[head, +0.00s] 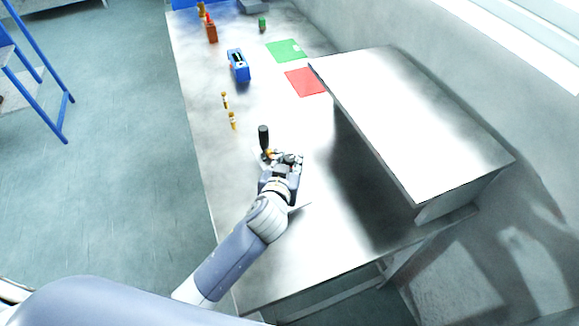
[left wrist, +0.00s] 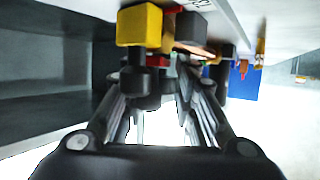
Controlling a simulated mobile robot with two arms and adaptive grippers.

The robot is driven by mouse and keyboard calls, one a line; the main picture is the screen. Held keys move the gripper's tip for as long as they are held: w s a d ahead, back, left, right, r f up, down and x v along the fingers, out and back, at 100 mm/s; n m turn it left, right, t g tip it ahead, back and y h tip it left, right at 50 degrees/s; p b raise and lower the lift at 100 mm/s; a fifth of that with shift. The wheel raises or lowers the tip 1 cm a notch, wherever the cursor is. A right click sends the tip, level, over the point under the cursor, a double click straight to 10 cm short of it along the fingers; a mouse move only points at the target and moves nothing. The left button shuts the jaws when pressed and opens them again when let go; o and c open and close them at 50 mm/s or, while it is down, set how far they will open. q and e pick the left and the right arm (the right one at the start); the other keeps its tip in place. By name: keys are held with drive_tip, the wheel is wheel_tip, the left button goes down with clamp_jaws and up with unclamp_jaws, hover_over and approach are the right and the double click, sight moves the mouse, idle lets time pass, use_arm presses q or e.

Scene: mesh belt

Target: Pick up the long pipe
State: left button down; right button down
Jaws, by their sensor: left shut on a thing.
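My left gripper (head: 273,157) is low over the white table, left of the raised shelf. It is shut on a dark cylindrical piece (head: 263,136) that stands up past its fingertips, with a bit of orange at its lower end. In the left wrist view the fingers (left wrist: 160,82) close around dark parts, and a yellow block (left wrist: 139,26) shows just beyond them. I cannot tell whether the held piece is the long pipe. Two small yellow-brown pieces, one nearer (head: 233,121) and one farther (head: 225,100), stand near the table's left edge. My right gripper is out of view.
A white raised shelf (head: 410,120) fills the table's right side. A blue device (head: 238,65), a red mat (head: 305,82), a green mat (head: 286,50), an orange-red piece (head: 211,31) and a small green piece (head: 262,23) are farther back. The near table is clear.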

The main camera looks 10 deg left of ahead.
use_arm(q)
drive_tip(key=shift+f, duration=1.6)
drive_tip(key=c, duration=1.7)
unclamp_jaws()
drive_tip(key=shift+f, duration=0.3)
drive_tip(key=o, duration=0.4)
drive_tip(key=shift+s, duration=0.1)
